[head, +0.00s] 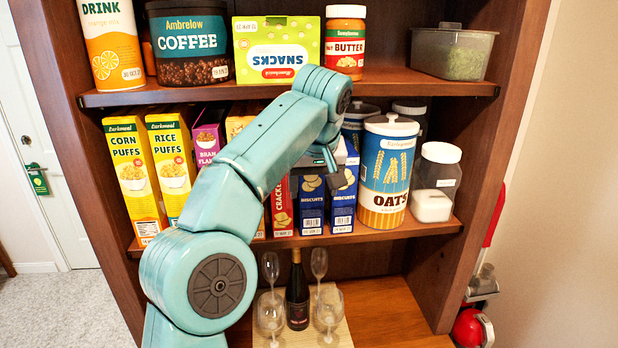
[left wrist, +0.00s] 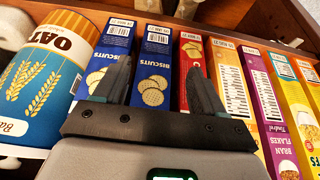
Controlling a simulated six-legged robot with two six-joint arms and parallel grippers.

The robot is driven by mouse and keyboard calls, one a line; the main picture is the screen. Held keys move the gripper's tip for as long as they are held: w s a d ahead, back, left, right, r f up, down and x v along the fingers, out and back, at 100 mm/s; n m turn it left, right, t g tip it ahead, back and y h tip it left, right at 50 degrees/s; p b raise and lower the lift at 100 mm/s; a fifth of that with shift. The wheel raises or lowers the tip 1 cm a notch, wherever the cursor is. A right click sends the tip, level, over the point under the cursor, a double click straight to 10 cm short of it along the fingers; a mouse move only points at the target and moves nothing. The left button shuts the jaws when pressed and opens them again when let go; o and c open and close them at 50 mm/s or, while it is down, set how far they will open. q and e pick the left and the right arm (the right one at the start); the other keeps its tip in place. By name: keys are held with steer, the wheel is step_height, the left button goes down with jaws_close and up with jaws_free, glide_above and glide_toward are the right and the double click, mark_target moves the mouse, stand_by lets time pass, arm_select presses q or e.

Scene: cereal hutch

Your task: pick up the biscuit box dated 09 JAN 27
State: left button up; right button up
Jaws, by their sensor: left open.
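Two blue biscuit boxes stand side by side on the middle shelf in the head view: one (head: 311,207) beside the red crackers box, the other (head: 343,205) beside the oats canister. In the left wrist view, the box by the crackers (left wrist: 153,72) lies between my fingers, and the box by the oats (left wrist: 104,66) is partly behind one finger. Both have small white date labels, too small to read surely. My left gripper (head: 330,165) is open and empty in front of the boxes; its fingers also show in the left wrist view (left wrist: 160,88). My right gripper is not in view.
The red crackers box (head: 282,208) and oats canister (head: 387,175) flank the biscuit boxes closely. Yellow cereal boxes (head: 135,180) stand left, a clear jar (head: 436,182) right. The upper shelf (head: 400,82) is close above. Glasses and a bottle (head: 297,292) stand below.

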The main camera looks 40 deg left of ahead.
mark_target(313, 179)
arm_select(q)
steer(key=w+a+p, duration=0.3)
steer(key=shift+w+r, duration=0.15)
steer(key=shift+r, duration=0.05)
steer(key=shift+x, duration=1)
steer(key=shift+w+a, duration=0.2)
steer(key=shift+a, duration=0.05)
steer(key=c, duration=0.4)
steer(key=shift+f, duration=0.1)
steer(key=c, duration=0.5)
steer(key=shift+s, duration=0.1)
jaws_close()
steer(key=shift+a, duration=0.1)
